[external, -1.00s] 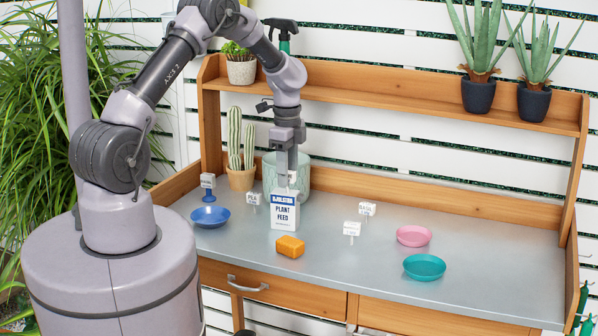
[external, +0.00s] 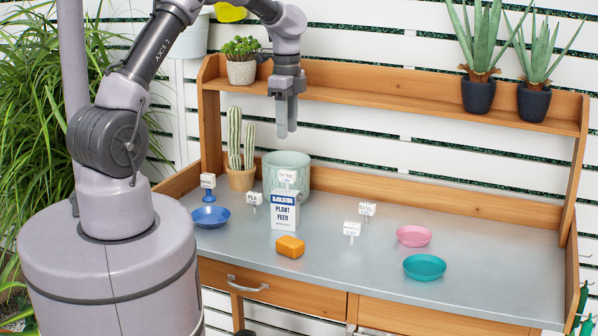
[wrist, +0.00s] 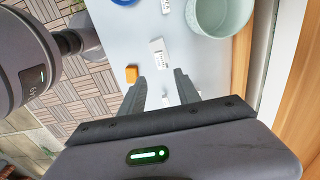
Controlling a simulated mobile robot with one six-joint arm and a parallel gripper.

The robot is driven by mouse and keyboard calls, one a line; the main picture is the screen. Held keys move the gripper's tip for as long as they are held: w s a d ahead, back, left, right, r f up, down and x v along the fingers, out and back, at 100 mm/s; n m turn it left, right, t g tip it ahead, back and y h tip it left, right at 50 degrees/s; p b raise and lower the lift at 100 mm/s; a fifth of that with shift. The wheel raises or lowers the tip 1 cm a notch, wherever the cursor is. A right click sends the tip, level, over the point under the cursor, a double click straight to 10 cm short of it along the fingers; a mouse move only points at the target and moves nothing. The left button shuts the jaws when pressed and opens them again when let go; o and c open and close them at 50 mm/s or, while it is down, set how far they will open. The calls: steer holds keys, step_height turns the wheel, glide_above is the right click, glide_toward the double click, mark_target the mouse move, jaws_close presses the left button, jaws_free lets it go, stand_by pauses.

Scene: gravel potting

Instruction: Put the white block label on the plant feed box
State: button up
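The plant feed box (external: 285,213) is white and blue and stands upright on the grey bench top. A white block label (external: 287,177) shows at the top of the box, in front of the green pot; it appears to stand on the box. In the wrist view the box (wrist: 158,54) is seen from above, beyond the fingers, and the label cannot be clearly separated from it. My gripper (external: 286,132) is high above the box, clear of it. Its two fingers (wrist: 162,76) are apart with nothing held between them.
A pale green pot (external: 303,170) and a cactus (external: 241,145) stand behind the box. Other white labels (external: 254,199) (external: 352,230) stand on the bench. An orange block (external: 290,247), blue dish (external: 210,216), pink dish (external: 413,236) and teal dish (external: 424,267) lie around. The shelf (external: 400,108) is behind.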

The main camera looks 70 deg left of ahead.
steer(key=s+d+r+n+t+y, duration=0.1)
steer(key=s+d+r+t, duration=0.1)
steer(key=s+d+r, duration=0.5)
steer(key=s+d+r+n+t+y, duration=0.1)
steer(key=s+d+r, duration=0.1)
steer(key=d+r, duration=0.8)
steer(key=s+d+f+n+t, duration=0.2)
steer(key=s+d+f, duration=0.1)
steer(key=s+d, duration=0.6)
steer(key=s, duration=0.3)
steer(key=shift+n+t, duration=0.3)
steer(key=shift+t, duration=0.1)
